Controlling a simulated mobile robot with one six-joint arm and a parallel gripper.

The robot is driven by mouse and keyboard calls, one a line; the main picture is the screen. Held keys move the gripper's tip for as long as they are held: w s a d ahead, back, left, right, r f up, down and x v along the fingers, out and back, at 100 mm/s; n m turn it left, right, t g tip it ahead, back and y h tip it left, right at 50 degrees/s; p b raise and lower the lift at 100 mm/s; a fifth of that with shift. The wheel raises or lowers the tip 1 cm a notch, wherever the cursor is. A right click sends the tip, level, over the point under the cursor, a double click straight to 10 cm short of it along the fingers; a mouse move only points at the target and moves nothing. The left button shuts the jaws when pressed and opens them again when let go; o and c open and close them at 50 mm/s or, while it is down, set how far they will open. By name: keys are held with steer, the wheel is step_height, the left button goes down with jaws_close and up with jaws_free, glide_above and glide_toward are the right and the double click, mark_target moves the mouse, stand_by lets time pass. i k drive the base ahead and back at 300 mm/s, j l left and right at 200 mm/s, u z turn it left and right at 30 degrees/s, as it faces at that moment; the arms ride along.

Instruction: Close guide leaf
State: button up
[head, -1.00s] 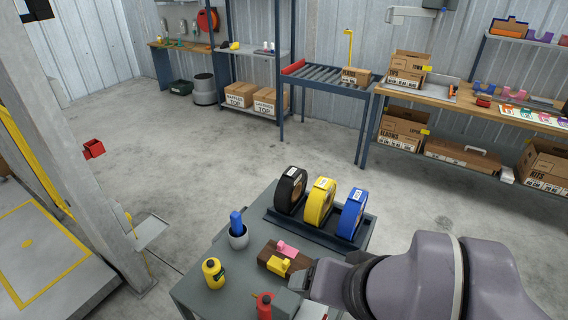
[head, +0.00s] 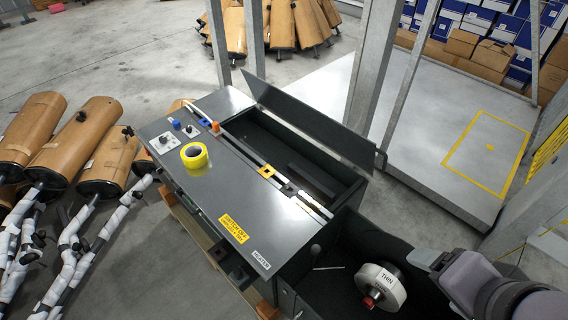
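A long dark panel (head: 311,124), which looks like the guide leaf, stands raised along the far edge of a dark grey machine (head: 213,165). Beside it is an open dark recess (head: 262,136) in the machine's top. My gripper (head: 428,258) is at the lower right, right of the machine and near a white roll marked THIN (head: 381,286). The gripper appears apart from the panel. Its fingertips are small and partly covered by my wrist, so their opening is unclear.
The THIN roll sits in an open dark bin (head: 345,245) joined to the machine. Brown mufflers (head: 110,155) crowd the left. A metal post (head: 375,75) and grey platform (head: 440,115) stand beyond the panel.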

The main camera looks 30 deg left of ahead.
mark_target(360, 151)
steer(key=u, duration=0.45)
steer(key=i+j, duration=0.1)
steer(key=j, duration=0.4)
steer(key=i+j, duration=0.1)
steer(key=j, duration=0.4)
steer(key=i+j+u, duration=0.1)
steer(key=j, duration=0.35)
